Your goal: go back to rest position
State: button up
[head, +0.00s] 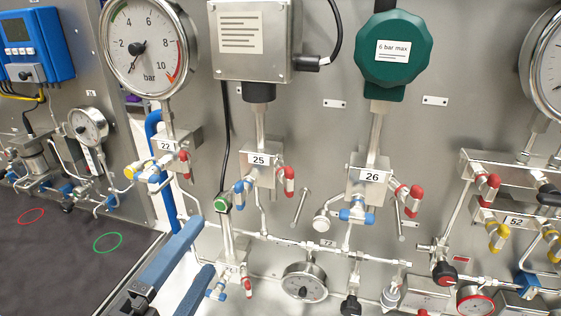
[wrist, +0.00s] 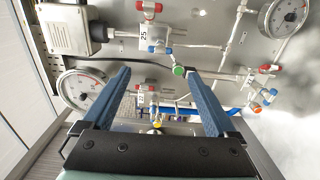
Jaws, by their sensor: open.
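My gripper (head: 203,246) reaches in from the bottom of the head view, with its two blue fingers apart and nothing between them. In the wrist view my gripper (wrist: 158,72) also shows open and empty, its fingers pointing toward the gauge panel (wrist: 215,60). The fingertips lie in front of the lower left piping, near a green knob (head: 222,203) and the valve block labelled 22 (head: 165,146). I cannot tell how far they are from the panel, but no grip on any part shows.
A large gauge (head: 140,43), a grey box (head: 250,40) and a green round regulator (head: 393,47) are on the panel. Valves 25 (head: 260,160) and 26 (head: 372,176) stick out with red and blue handles. A dark table (head: 60,265) with red and green rings lies at left.

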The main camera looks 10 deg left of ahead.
jog(key=w+d+r+m+t+b, duration=0.1)
jog(key=w+d+r+m+t, duration=0.15)
jog(key=d+r+m, duration=0.4)
jog(key=w+d+r+m+t, duration=0.2)
jog(key=w+r+m, duration=0.15)
jog(key=r, duration=0.65)
jog(key=s+d+r+m+t, duration=0.5)
jog(key=d+r+m, duration=0.2)
jog(key=r, duration=0.5)
jog(key=shift+s+d+r+m+y+b, duration=0.3)
jog(key=shift+s+d+r+m, duration=0.1)
jog(key=shift+d, duration=0.4)
jog(key=shift+w+f, duration=0.1)
